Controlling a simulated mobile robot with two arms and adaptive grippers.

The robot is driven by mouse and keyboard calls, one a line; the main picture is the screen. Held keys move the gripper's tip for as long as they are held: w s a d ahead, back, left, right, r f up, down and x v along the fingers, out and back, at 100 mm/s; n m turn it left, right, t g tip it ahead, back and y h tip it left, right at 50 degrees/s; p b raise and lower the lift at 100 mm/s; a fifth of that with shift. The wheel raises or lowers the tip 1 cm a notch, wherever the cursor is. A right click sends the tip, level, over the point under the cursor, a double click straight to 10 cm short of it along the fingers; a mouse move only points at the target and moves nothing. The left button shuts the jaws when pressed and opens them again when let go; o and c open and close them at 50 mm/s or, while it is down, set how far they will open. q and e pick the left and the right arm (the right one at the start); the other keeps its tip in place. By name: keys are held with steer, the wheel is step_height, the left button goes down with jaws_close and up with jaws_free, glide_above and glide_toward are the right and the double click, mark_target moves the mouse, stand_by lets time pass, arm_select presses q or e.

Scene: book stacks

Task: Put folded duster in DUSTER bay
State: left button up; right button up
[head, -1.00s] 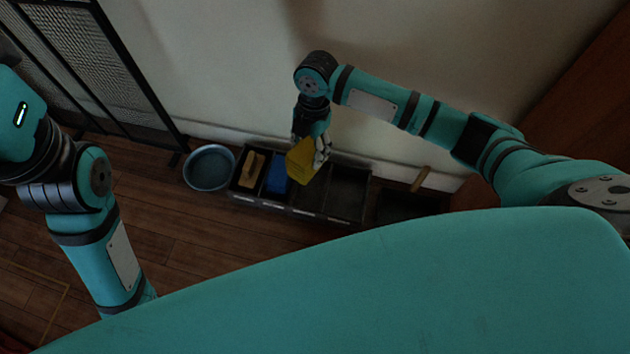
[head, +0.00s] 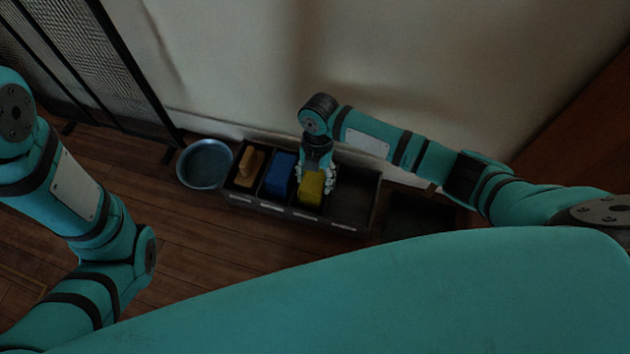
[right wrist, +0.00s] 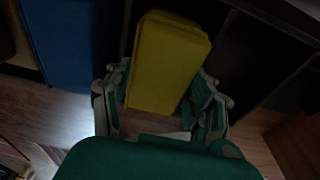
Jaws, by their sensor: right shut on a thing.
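The folded duster is the yellow block (head: 312,188), held upright between the fingers of my right gripper (head: 315,178). The duster also fills the middle of the right wrist view (right wrist: 165,65), with a finger on each side of it. It is at the third bay from the left of a dark divided box (head: 345,225), lowered at least partly between the dividers; how deep it sits I cannot tell. Bay labels on the box front are too small to read. My left gripper is outside the frames; only its arm shows at the left.
A blue item (head: 279,174) fills the bay left of the duster, and a tan brush-like item (head: 250,168) the leftmost. The rightmost bay (head: 356,196) looks empty. A blue-grey basin (head: 205,163) stands left of the box, a dark tray (head: 418,215) right. The wall is close behind.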

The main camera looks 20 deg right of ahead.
steer(key=shift+f, duration=0.1)
steer(key=o, duration=1.2)
steer(key=shift+f, duration=0.1)
steer(key=shift+c, duration=0.2)
